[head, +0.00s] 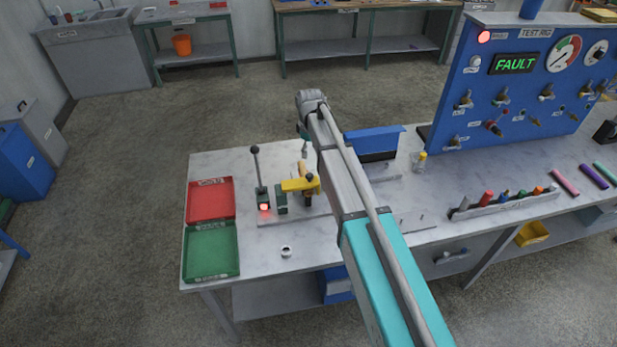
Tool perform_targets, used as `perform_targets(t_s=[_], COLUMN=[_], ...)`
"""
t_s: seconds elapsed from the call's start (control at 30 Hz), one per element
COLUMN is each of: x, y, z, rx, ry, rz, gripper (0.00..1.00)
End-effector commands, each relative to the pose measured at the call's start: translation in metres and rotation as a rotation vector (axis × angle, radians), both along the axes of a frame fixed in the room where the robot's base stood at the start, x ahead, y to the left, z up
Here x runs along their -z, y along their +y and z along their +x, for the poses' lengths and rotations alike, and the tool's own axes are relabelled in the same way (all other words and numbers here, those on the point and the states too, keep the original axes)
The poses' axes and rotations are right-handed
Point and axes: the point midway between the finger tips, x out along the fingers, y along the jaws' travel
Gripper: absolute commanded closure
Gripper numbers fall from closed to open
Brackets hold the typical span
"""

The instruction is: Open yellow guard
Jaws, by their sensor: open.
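The yellow guard (299,184) sits on a small fixture on the workbench, left of my arm. It looks like a flat yellow piece lying roughly level over the fixture, beside a tan and dark upright part (308,197). My arm reaches from the lower right over the bench, and its far end bends down behind the guard. What shows of my gripper (304,148) is small and partly hidden by my own arm. It is open, above and behind the guard and apart from it. The fingertips are hard to make out.
A black-knobbed lever (257,170) stands left of the guard, with a lit red lamp (264,207) at its foot. Red (210,182) and green (238,252) trays lie at the bench's left end. A blue test rig (530,130) reading FAULT stands at right.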

Motion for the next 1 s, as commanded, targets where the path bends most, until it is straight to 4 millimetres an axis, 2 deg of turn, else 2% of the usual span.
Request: perform_targets(t_s=[0.1,1.0], x=[0.013,0.081], y=[0.000,0.001], z=[0.000,0.000], rx=[0.000,-0.001], ry=[0.000,0.000], rz=[0.000,0.000], gripper=[0.24,0.24])
